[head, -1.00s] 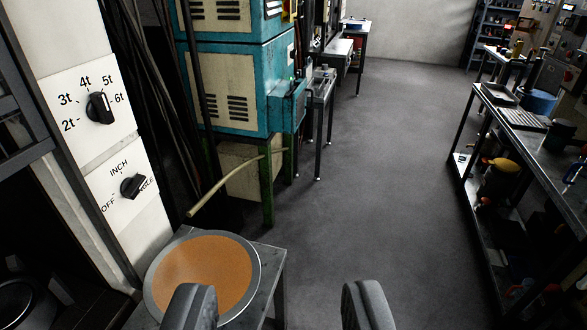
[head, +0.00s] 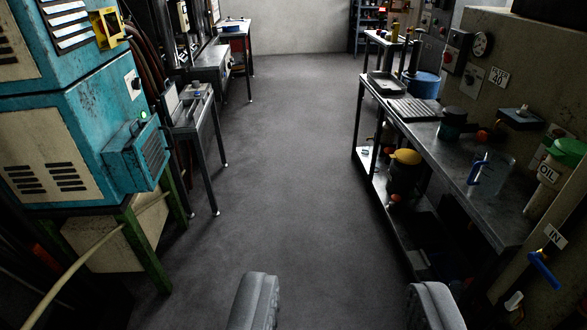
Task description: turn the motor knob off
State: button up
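My gripper (head: 344,287) shows at the bottom of the head view. Its two grey fingers stand wide apart with only floor between them, so it is open and empty. No knob marked for a motor can be read in this view. A small dark switch on a pale plate (head: 133,84) sits on the teal machine at the left, too small to read. A wall panel at the upper right carries a red button (head: 451,56) and a round gauge (head: 482,44). My gripper is well apart from all of these.
The teal cabinet (head: 100,130) stands at the left, with a metal bench (head: 195,115) beyond it. At the right is a long workbench (head: 440,150) with a green-lidded oil container (head: 560,165) and a blue valve handle (head: 543,270). The grey floor (head: 275,150) between is clear.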

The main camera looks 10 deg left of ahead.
aim_at(136, 83)
jog(key=z, duration=0.25)
jog(key=i, duration=4)
jog(key=u, duration=1.15)
jog(key=i, duration=1.05)
jog(key=u, duration=1.05)
jog(key=i, duration=0.65)
jog(key=u, duration=0.3)
